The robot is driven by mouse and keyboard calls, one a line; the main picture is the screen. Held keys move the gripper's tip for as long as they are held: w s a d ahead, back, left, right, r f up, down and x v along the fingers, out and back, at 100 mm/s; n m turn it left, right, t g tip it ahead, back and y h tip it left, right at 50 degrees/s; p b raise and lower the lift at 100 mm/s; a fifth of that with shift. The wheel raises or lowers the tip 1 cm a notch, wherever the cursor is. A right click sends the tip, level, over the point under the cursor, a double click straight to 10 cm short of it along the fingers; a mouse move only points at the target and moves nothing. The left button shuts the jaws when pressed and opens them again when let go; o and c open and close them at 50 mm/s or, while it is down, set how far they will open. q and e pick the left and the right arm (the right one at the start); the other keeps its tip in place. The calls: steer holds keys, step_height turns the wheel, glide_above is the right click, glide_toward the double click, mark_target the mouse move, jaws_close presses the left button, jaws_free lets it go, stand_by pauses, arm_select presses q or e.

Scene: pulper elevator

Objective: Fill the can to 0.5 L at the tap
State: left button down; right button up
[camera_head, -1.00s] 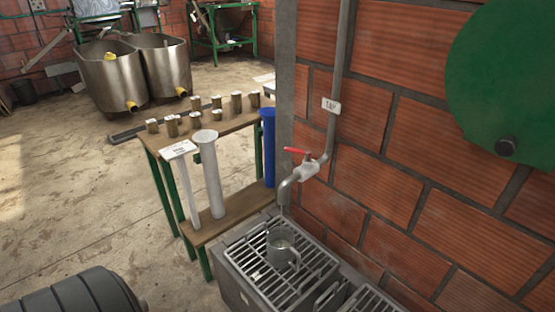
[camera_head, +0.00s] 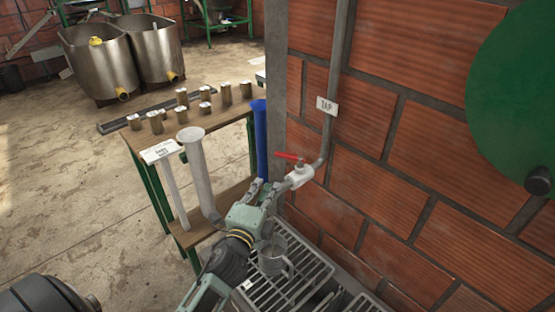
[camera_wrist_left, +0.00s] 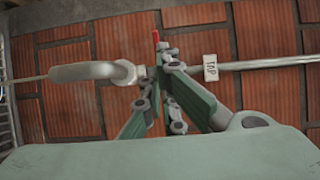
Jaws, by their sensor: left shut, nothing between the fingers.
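The metal can (camera_head: 272,258) stands upright on the grate under the tap, partly behind my left gripper. Its water level cannot be read. The tap valve (camera_head: 299,176) is on the wall pipe, with its red lever (camera_head: 290,157) pointing left. My left gripper (camera_head: 268,188) is shut and empty in front of the tap spout, hiding much of it in the head view. In the left wrist view, the shut fingers (camera_wrist_left: 158,50) are in line with the red lever (camera_wrist_left: 155,36); contact cannot be told. The spout (camera_wrist_left: 85,72) lies left of them. My right gripper is out of view.
A wooden stand (camera_head: 210,125) with several small metal cylinders is left of the tap. A grey tube (camera_head: 197,165) and a blue tube (camera_head: 260,140) stand there. The brick wall (camera_head: 400,190) bounds the right. Floor is open at left.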

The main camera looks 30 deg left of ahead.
mark_target(283, 156)
arm_select(q)
steer(key=shift+w+a+f+p, duration=0.1)
steer(key=shift+w+a+p, duration=0.25)
steer(key=shift+w, duration=1.7)
steer(key=shift+w+a+r+p, duration=0.1)
steer(key=shift+w+a+p, duration=0.2)
steer(key=shift+w, duration=1.75)
steer(key=shift+w+a+f+p, duration=0.1)
steer(key=shift+w+a+p, duration=0.2)
steer(key=shift+w, duration=1.75)
steer(key=shift+a+h, duration=0.1)
steer(key=shift+h, duration=0.2)
steer(key=shift+a+m+h, duration=0.1)
steer(key=shift+m+h, duration=0.3)
